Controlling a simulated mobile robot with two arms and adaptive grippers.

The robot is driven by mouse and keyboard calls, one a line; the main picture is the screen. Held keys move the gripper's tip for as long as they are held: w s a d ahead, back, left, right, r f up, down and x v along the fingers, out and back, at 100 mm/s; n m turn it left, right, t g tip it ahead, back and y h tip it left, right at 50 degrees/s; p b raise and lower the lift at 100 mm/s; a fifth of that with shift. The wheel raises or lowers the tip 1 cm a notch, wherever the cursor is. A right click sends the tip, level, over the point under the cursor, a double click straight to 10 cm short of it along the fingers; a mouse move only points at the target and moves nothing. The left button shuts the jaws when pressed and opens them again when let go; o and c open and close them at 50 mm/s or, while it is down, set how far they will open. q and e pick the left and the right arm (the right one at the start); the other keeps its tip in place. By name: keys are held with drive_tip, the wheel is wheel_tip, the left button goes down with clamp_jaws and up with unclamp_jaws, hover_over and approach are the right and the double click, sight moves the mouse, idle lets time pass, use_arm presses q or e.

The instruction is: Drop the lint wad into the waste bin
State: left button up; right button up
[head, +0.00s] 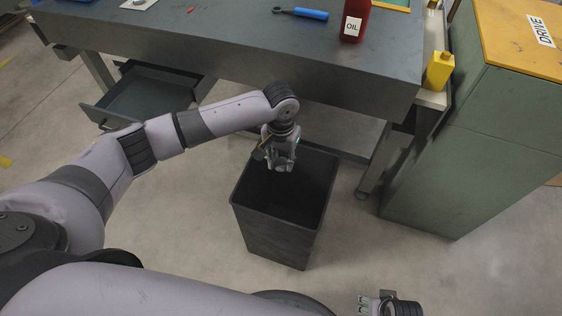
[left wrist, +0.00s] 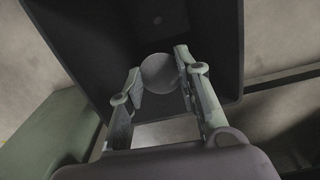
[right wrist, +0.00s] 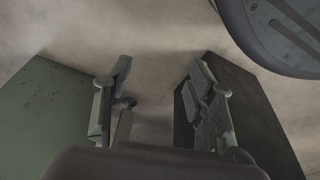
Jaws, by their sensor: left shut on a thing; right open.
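The lint wad (left wrist: 160,73) is a round grey ball between the fingertips of my left gripper (left wrist: 158,80) in the left wrist view. The left gripper is shut on it. In the head view my left gripper (head: 279,163) points down over the back part of the waste bin's opening; the wad cannot be made out there. The waste bin (head: 275,236) is a dark, open-topped, tapered box on the floor in front of the workbench. My right gripper (right wrist: 158,90) is open and empty; it shows in the head view at the bottom edge (head: 376,304).
The workbench (head: 230,52) stands behind the bin, with an open drawer (head: 150,100) at left. On it are a red oil bottle (head: 354,22) and a blue-handled tool (head: 305,14). A green cabinet (head: 470,140) stands at right. The floor between bin and cabinet is clear.

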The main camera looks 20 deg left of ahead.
use_arm(q)
wheel_tip(320, 180, down, 3)
drive_tip(key=b, duration=0.3)
drive_tip(key=shift+r, duration=0.15)
wheel_tip(320, 180, down, 3)
drive_tip(key=b, duration=0.3)
drive_tip(key=shift+r+b, duration=0.1)
drive_tip(key=shift+b, duration=0.25)
use_arm(e)
wheel_tip(320, 180, up, 15)
drive_tip(key=t, duration=0.1)
drive_tip(key=shift+w+f, duration=0.15)
drive_tip(key=shift+w, duration=0.1)
drive_tip(key=shift+d, duration=0.1)
